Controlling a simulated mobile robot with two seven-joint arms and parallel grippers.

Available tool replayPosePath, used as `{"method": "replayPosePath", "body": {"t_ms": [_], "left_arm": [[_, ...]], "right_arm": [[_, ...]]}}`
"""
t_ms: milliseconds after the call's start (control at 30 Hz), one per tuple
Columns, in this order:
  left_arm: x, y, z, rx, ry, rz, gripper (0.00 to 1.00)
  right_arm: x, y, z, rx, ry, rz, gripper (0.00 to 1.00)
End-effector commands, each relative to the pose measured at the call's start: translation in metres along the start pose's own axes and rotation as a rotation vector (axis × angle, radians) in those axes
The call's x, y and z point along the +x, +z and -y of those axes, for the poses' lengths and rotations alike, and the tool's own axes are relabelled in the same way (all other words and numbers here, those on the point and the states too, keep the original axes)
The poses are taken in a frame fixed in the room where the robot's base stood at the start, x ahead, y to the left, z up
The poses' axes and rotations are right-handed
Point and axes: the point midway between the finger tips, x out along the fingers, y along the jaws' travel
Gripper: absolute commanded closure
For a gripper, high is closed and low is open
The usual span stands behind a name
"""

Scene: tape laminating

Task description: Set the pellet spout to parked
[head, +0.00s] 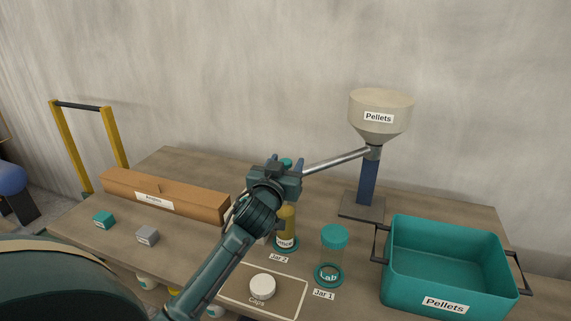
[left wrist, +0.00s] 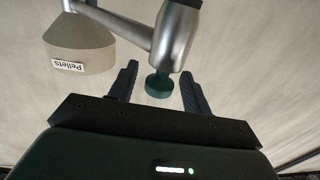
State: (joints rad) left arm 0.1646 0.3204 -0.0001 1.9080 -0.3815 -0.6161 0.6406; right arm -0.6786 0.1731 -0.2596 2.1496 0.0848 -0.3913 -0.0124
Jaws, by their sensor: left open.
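The pellet spout (head: 335,161) is a grey metal tube running left from under the cream hopper (head: 381,110) labelled "Pellets". In the left wrist view the tube (left wrist: 174,38) bends near its outer end, and a dark teal knob (left wrist: 159,86) sits there. My left gripper (head: 284,166) is at the spout's outer end in the head view and covers part of it. In the left wrist view the open gripper (left wrist: 159,69) has one finger on each side of the knob. I cannot tell whether either finger touches it. My right gripper is not in view.
Jar 2 (head: 286,225), with yellowish contents, stands below and partly behind my left gripper. Jar 1 (head: 333,250) has a teal lid. A teal Pellets bin (head: 445,265), a white cap (head: 262,286), a long brown box (head: 165,196) and two small blocks share the table.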

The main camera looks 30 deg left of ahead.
Motion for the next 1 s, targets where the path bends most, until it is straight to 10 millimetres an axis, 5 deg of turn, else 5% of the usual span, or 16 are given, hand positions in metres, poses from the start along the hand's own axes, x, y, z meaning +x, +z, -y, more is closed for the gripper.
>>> {"method": "replayPosePath", "body": {"t_ms": [267,833,1000], "left_arm": [[0.0014,0.0004,-0.0001,0.001,0.000,0.001,0.51],[0.0010,0.0006,-0.0002,0.000,0.000,0.001,0.98],[0.0010,0.0007,-0.0002,0.000,0.000,0.001,1.00]], "right_arm": [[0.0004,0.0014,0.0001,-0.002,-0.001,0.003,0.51],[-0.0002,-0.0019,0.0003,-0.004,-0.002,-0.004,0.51],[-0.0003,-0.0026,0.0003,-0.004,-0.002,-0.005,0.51]]}}
